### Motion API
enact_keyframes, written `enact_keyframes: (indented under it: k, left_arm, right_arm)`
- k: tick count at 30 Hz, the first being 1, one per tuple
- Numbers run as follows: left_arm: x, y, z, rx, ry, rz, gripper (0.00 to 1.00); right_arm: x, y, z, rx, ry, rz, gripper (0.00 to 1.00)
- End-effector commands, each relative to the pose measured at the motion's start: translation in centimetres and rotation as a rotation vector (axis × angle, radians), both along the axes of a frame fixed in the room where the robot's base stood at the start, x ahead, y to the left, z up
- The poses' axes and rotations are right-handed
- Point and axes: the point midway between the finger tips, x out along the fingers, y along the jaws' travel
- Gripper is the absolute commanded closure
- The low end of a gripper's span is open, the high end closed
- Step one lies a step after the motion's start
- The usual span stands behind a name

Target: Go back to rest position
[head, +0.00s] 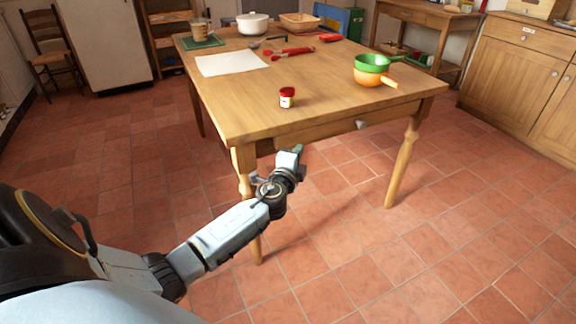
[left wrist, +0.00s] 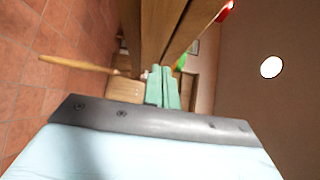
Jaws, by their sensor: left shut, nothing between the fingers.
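My left gripper (head: 298,150) is in front of the wooden table (head: 240,108), below the level of its top, near the front left leg. In the left wrist view its two green fingers (left wrist: 162,88) are together with nothing between them. The table's wooden edge shows close beyond them in that view. My left arm reaches in from the lower left of the head view. My right gripper is in neither view.
On the table are a small red-lidded jar (head: 287,98), an orange pan with a green one stacked on it (head: 372,72), a white sheet (head: 230,63), red-handled utensils (head: 292,52) and a white pot (head: 253,23). Cabinets (head: 520,70) stand right. Tiled floor in front is clear.

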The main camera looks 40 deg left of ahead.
Motion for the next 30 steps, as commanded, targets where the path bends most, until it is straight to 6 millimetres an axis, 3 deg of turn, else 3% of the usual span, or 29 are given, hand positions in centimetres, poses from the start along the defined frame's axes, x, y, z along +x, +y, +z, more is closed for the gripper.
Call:
enact_keyframes:
  k: [6,12,23,26,30]
  left_arm:
    - [-3.9,-1.5,-0.1,-0.003,0.003,-0.004,1.0]
    - [-6.2,-2.4,-0.1,-0.003,0.002,-0.004,1.0]
    - [-7.0,-2.7,-0.1,-0.008,0.0,-0.002,1.0]
    - [-7.9,-3.1,-0.4,-0.073,-0.001,0.023,1.0]
    - [-11.5,-4.4,-1.6,-0.33,0.018,0.125,1.0]
  right_arm:
    - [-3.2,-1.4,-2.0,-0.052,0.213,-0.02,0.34]
    - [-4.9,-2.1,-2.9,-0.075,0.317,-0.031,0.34]
    - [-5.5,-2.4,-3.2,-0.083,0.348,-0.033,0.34]
    - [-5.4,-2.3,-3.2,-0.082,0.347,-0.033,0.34]
    - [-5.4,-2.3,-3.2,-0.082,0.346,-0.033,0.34]
